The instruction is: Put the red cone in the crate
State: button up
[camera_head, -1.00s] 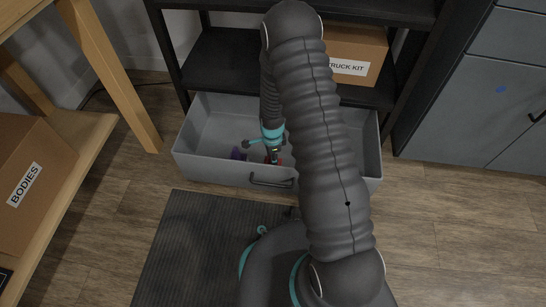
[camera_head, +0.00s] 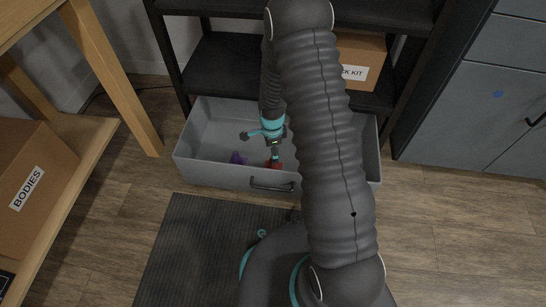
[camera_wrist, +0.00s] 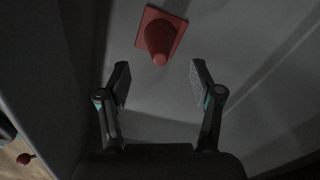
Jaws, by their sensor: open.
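The red cone (camera_wrist: 160,38) is inside the grey crate (camera_head: 215,176), on its floor. In the wrist view it appears upright, its square base flat and its tip toward the camera. It also shows in the head view (camera_head: 274,164), partly hidden by my gripper. My gripper (camera_wrist: 160,70) is open and empty, with its fingers apart. The cone lies just beyond the fingertips, between their lines and not gripped. In the head view my gripper (camera_head: 274,151) points down into the crate, above the cone.
A purple object (camera_head: 237,158) is in the crate left of the cone. A black shelf with a truck kit box (camera_head: 362,58) stands behind. A bodies box (camera_head: 40,170) is at left. A small red object (camera_wrist: 25,158) shows at the wrist view's lower left. My arm hides the crate's right part.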

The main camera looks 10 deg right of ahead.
notch_tip(320, 180, up, 6)
jog(key=shift+f+p, duration=0.25)
jog(key=shift+p, duration=0.05)
jog(key=s+r+n+t, duration=0.1)
jog(key=s+r+n, duration=0.25)
jog(key=r, duration=0.85)
jog(key=s+r+n+t, duration=0.25)
jog(key=r+n, duration=0.25)
jog(key=r, duration=0.8)
jog(key=s+r+n+t, duration=0.1)
jog(key=s+r+n, duration=0.3)
jog(key=s, duration=0.5)
jog(key=s+r+n+t, duration=0.1)
jog(key=s+r+n, duration=0.4)
jog(key=s+r, duration=0.3)
jog(key=shift+s+d+r, duration=0.15)
jog(key=shift+s+d, duration=0.3)
jog(key=shift+s, duration=0.75)
jog(key=shift+n, duration=0.25)
